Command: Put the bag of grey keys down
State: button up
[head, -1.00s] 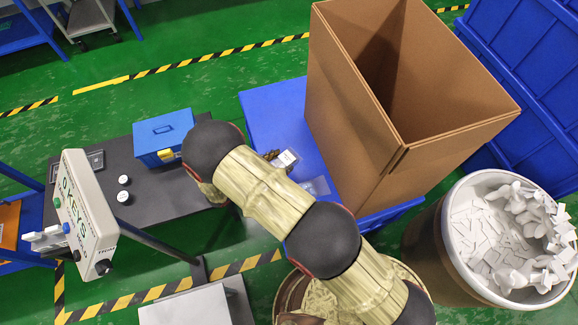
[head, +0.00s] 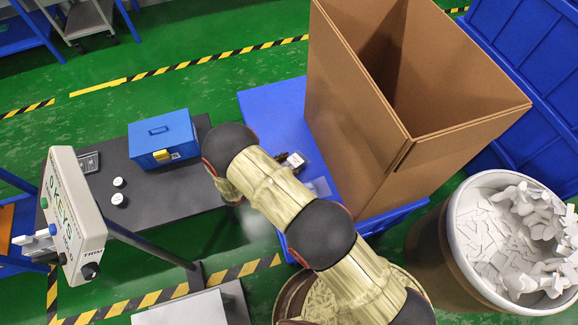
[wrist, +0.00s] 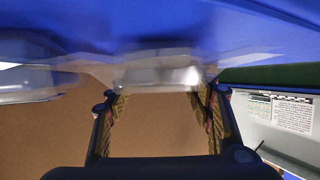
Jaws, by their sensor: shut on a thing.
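In the wrist view my gripper (wrist: 161,92) has its two fingers around a clear, shiny bag (wrist: 160,73), shut on it; the bag is blurred and no keys can be made out in it. Another clear bag (wrist: 38,84) shows at the left. In the head view my arm hides the gripper; a pale, see-through blur (head: 258,222) shows below the wrist, beside the blue platform (head: 268,112). A small packet with a white label (head: 293,161) lies on that platform, partly behind my arm.
A tall open cardboard box (head: 350,140) stands on the platform's right part. A dark bench (head: 165,200) at left holds a blue case (head: 162,138) and two small white-topped items. A drum of white pieces (head: 470,245) stands at right; a KEYS display (head: 72,215) at left.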

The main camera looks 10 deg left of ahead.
jog(key=shift+f, duration=0.15)
jog(key=o, duration=1.4)
jog(key=shift+o, duration=0.2)
jog(key=shift+r, duration=0.25)
jog(key=p+v, duration=0.3)
jog(key=v, duration=0.9)
jog(key=shift+f+p, duration=0.1)
jog(key=shift+p, duration=0.2)
